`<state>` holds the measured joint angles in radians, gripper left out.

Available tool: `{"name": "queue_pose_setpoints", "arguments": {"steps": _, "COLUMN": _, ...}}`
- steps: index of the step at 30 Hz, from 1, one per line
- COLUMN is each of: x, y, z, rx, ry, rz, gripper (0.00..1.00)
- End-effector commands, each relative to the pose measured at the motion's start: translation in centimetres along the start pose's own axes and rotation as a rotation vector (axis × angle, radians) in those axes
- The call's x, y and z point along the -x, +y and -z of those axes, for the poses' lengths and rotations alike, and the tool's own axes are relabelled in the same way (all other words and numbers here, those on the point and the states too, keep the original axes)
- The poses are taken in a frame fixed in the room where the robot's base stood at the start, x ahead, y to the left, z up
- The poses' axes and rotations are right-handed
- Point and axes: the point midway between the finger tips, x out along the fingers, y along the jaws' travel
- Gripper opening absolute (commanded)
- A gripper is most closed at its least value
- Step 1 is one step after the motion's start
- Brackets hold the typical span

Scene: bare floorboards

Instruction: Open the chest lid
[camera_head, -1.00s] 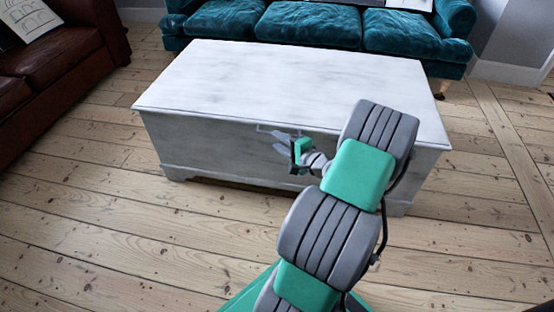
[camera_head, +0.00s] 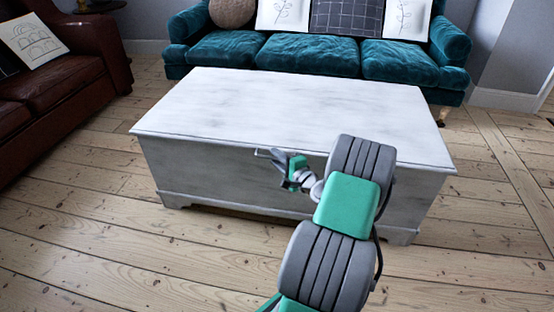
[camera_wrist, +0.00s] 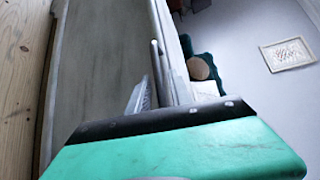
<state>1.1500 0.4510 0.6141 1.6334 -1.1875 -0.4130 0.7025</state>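The chest (camera_head: 205,170) is a pale, whitewashed wooden box in the middle of the head view. Its flat lid (camera_head: 290,105) lies shut on top. A thin metal bar handle (camera_head: 262,153) sits on the front, just under the lid edge. My gripper (camera_head: 278,166) is at the chest front by the handle. In the wrist view the handle bar (camera_wrist: 157,65) runs between the fingers (camera_wrist: 158,95), which stand apart. The chest front (camera_wrist: 95,70) fills the left of that view. Whether a finger touches the bar is hard to tell.
A teal sofa (camera_head: 310,60) with cushions stands close behind the chest. A brown leather sofa (camera_head: 60,95) is at the left. Bare floorboards (camera_head: 90,245) lie free in front and on both sides.

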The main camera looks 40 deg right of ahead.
Motion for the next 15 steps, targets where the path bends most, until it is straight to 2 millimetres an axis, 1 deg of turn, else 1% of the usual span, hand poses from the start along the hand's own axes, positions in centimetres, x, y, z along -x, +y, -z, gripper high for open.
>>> {"name": "queue_pose_setpoints", "arguments": {"steps": 1, "x": 0.01, "y": 0.01, "z": 0.00, "rx": 0.000, "ry": 0.000, "rz": 0.000, "gripper": 0.20}}
{"name": "queue_pose_setpoints", "arguments": {"steps": 6, "x": 0.02, "y": 0.02, "z": -0.01, "rx": 0.000, "ry": 0.000, "rz": 0.000, "gripper": 0.06}}
{"name": "queue_pose_setpoints", "arguments": {"steps": 9, "x": 0.02, "y": 0.02, "z": -0.01, "rx": 0.000, "ry": 0.000, "rz": 0.000, "gripper": 0.00}}
{"name": "queue_pose_setpoints", "arguments": {"steps": 15, "x": 0.03, "y": 0.02, "z": -0.01, "rx": 0.000, "ry": 0.000, "rz": 0.000, "gripper": 0.00}}
